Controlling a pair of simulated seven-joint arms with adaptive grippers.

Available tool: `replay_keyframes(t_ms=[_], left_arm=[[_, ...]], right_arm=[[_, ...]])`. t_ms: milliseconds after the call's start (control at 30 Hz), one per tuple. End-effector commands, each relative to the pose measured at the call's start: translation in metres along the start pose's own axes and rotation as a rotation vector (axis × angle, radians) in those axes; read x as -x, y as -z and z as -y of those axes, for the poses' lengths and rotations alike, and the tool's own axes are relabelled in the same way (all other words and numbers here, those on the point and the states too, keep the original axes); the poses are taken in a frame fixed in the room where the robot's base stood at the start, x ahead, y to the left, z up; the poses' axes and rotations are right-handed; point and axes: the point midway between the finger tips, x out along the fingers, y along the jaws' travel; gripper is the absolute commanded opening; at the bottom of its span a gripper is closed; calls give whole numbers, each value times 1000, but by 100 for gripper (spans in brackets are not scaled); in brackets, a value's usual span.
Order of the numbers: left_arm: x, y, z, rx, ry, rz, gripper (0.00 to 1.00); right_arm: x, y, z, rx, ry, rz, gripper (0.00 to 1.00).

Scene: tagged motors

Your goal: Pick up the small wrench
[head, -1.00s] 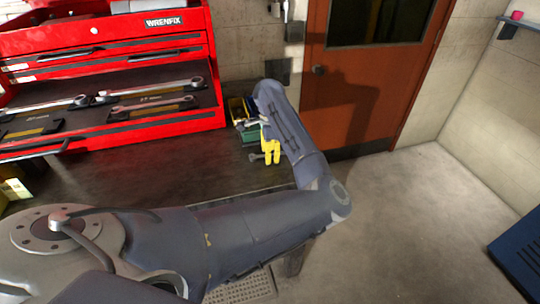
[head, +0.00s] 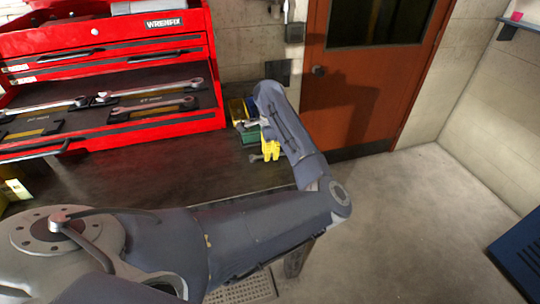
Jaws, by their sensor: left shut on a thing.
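My left arm reaches in from the left, bends at the elbow and runs back to the far right end of the dark workbench (head: 120,165). My left gripper (head: 269,148), with yellow fingers, hangs low over the bench there, partly hidden by my forearm. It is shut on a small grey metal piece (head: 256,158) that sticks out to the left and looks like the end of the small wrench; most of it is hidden. Larger wrenches (head: 152,107) lie in the open drawer of the red tool chest (head: 110,63). My right gripper is not in view.
Small bins, one yellow (head: 236,108) and one green (head: 249,136), stand close beside my left gripper. The chest's open drawer is to the left. A brown door (head: 345,105) is behind. The bench's middle is clear. A blue object (head: 518,250) is at the right edge.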

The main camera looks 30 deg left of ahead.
Motion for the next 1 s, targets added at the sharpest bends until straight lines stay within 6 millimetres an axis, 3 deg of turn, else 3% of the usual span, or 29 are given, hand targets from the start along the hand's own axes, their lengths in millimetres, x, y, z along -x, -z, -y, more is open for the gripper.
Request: replay_keyframes(t_ms=[167,367,800,1000], left_arm=[[5,0,0,0,0,-1,0],[27,1,0,0,2,-3,0],[128,1,1,0,2,-4,0],[164,1,0,-1,1,-3,0]], right_arm=[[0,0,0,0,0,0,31],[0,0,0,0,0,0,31],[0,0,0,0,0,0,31],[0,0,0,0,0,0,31]])
